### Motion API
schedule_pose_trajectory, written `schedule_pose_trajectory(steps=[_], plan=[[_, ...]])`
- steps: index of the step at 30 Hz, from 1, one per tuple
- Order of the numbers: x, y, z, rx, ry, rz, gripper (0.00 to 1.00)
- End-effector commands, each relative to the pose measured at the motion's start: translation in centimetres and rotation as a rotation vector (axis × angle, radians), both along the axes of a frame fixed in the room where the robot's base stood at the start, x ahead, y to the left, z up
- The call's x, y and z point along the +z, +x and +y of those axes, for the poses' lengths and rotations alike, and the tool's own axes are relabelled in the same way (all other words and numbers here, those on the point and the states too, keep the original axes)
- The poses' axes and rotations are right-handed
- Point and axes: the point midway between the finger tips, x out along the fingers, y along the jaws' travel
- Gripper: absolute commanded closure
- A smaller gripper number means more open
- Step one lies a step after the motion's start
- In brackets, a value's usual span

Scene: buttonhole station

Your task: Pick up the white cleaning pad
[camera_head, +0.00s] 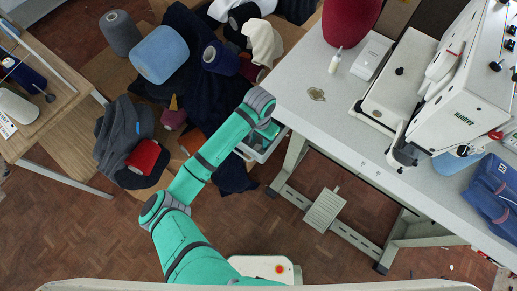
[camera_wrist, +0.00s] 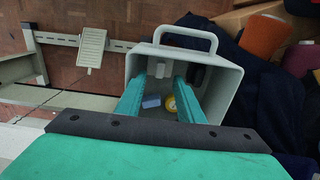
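My gripper (camera_wrist: 166,82) points down into a grey bin (camera_wrist: 229,83) with a handle in the wrist view. Its two teal fingers are apart, with a gap between them. A small pale white piece (camera_wrist: 160,71) shows between the fingertips at the far side of the bin; it looks like the white cleaning pad, but it is too small to be sure. I cannot tell whether a finger touches it. In the head view the bin (camera_head: 265,150) shows under the table edge, and my arm hides the gripper and most of the bin's inside.
A blue block (camera_wrist: 151,101) and a yellow round item (camera_wrist: 171,104) lie in the bin near the fingers. A dark item (camera_wrist: 197,76) is by the bin's right wall. Dark cloth (camera_wrist: 262,100) lies beside the bin. The white table (camera_head: 300,75) stands close to my arm.

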Motion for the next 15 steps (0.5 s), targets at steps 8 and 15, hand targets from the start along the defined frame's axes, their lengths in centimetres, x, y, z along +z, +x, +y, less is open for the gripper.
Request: schedule_pose_trajectory(steps=[8,15], plan=[[-3.3,-0.2,0.0,0.001,0.0,0.001,0.66],[-3.4,-0.2,0.0,0.0,0.001,0.001,0.75]])
